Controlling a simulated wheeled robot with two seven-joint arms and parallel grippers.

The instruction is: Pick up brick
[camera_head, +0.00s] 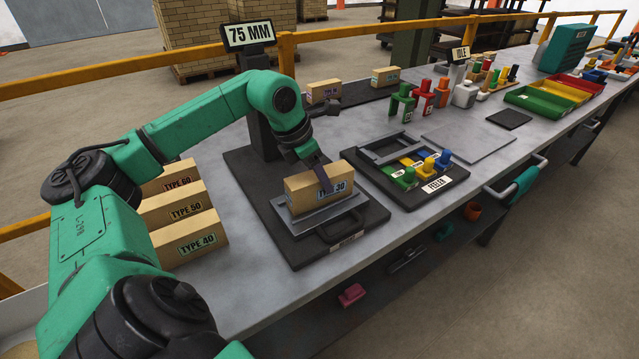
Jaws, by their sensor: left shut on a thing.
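A tan brick labelled TYPE 30 (307,197) is on the grey metal plate (331,214) of a black stand. My left gripper (323,180) reaches down over this brick from above and is shut on it, with one dark finger across the labelled face. The far finger is hidden behind the brick. I cannot tell whether the brick touches the plate. My right gripper is not in view.
Bricks TYPE 40 (190,240), TYPE 50 (178,209) and TYPE 60 (168,178) stand at the left. A display (249,33) reads 75 MM. Two bricks stand behind.

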